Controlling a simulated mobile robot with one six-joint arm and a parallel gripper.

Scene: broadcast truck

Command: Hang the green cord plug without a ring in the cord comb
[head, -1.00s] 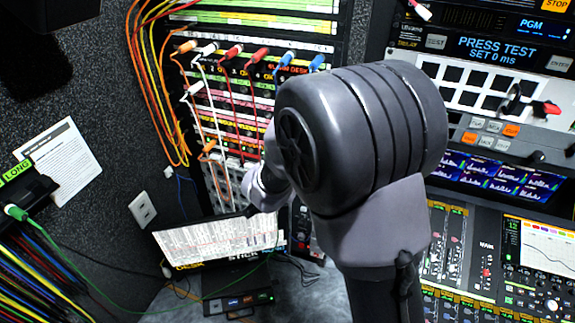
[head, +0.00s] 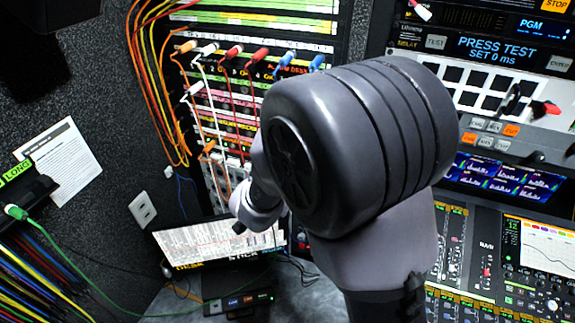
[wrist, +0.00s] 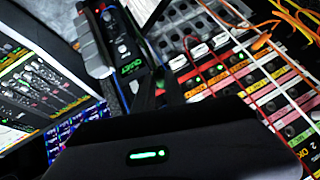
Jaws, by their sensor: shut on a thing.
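A green plug (head: 15,211) sits at the dark cord comb (head: 35,187) with the LONG label, at the left of the head view. I cannot tell whether it bears a ring.
The patch panel (head: 240,130) with white, red, blue and orange plugs stands behind my arm. A sheet (head: 225,243) stands near the desk. Yellow and orange cords (head: 150,90) hang left of the panel. The mixing console (head: 500,265) is on the right.

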